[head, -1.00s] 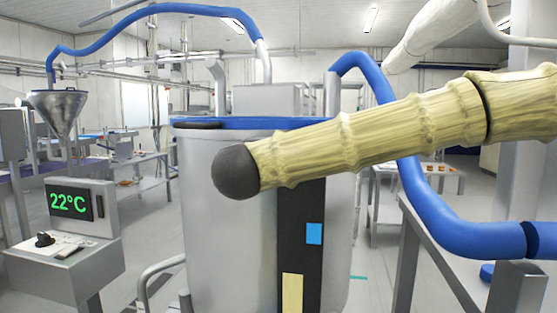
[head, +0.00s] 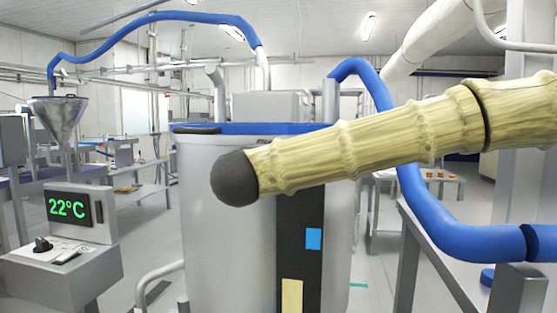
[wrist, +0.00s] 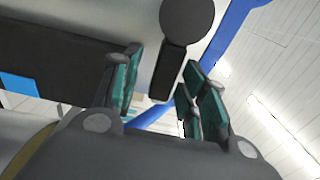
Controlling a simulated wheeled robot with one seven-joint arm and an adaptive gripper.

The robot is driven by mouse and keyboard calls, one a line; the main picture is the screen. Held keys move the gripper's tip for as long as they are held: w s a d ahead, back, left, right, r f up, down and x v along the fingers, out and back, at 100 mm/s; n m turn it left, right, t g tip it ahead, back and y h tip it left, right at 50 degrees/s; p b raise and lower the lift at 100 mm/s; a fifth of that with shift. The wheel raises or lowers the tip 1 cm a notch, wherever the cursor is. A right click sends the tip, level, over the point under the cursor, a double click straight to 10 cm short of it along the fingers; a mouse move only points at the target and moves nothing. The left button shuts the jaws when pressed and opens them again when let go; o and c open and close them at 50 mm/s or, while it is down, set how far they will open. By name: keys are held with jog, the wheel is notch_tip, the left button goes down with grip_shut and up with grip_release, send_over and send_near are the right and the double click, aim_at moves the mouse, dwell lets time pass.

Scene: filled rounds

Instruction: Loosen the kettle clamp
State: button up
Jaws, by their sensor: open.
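The kettle (head: 225,250) is a large grey vessel with a blue rim and a dark strip down its front. A flat black piece lies on its rim at the left. In the wrist view a dark clamp lever (wrist: 167,75) hangs from a round dark knob (wrist: 187,20) against the pale kettle wall. My gripper (wrist: 162,58) is open, with green-lined fingers on either side of the lever in the picture. I cannot tell how deep the lever sits between them or whether they touch it.
A control box (head: 62,235) reading 22°C and a metal funnel (head: 57,120) stand at left. A thick blue hose (head: 440,236) runs down at right past a grey metal frame (head: 404,265). Benches stand farther back, with open floor between.

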jog(key=v, duration=1.2)
dwell(1.1)
